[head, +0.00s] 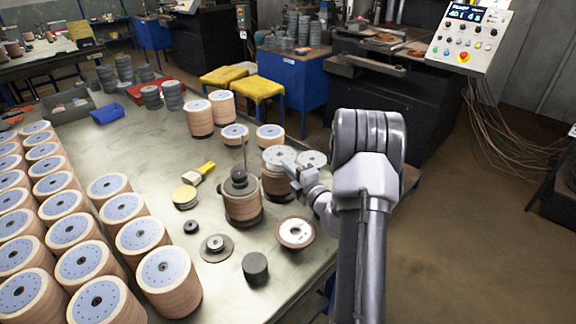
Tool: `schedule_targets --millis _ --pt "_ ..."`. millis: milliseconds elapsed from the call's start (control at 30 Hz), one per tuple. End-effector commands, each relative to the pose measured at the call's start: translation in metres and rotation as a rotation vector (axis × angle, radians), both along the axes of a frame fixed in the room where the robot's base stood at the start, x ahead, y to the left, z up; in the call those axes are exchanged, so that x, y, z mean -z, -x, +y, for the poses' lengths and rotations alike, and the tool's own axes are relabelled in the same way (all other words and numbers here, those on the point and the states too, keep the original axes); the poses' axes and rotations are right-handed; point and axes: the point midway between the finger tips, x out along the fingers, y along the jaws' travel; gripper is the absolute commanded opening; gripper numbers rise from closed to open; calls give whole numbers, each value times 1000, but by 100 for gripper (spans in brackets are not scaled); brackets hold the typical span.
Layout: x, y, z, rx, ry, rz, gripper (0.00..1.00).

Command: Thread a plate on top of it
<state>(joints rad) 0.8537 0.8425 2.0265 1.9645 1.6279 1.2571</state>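A stack of brown flap discs (243,207) stands on a dark base near the middle of the table. A thin upright rod (244,156) rises from it, and a dark round piece (239,181) sits around the rod on top. Right behind it is another brown stack (276,186). A pale grey plate with holes (276,153) shows at its top; I cannot tell if it rests there. A second pale plate (312,158) lies to the right, partly behind my arm. My gripper (289,166) is at the first plate's right edge; its fingers are too small to read.
Rows of flap disc stacks (84,262) fill the table's left side. Bare table (150,165) lies left of the brush.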

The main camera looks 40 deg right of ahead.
Motion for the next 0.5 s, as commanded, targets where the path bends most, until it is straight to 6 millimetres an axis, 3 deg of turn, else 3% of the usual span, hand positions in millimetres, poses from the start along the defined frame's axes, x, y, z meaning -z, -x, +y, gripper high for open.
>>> schedule_targets --millis 500 --pt "11 0 0 0 0 -1 0"
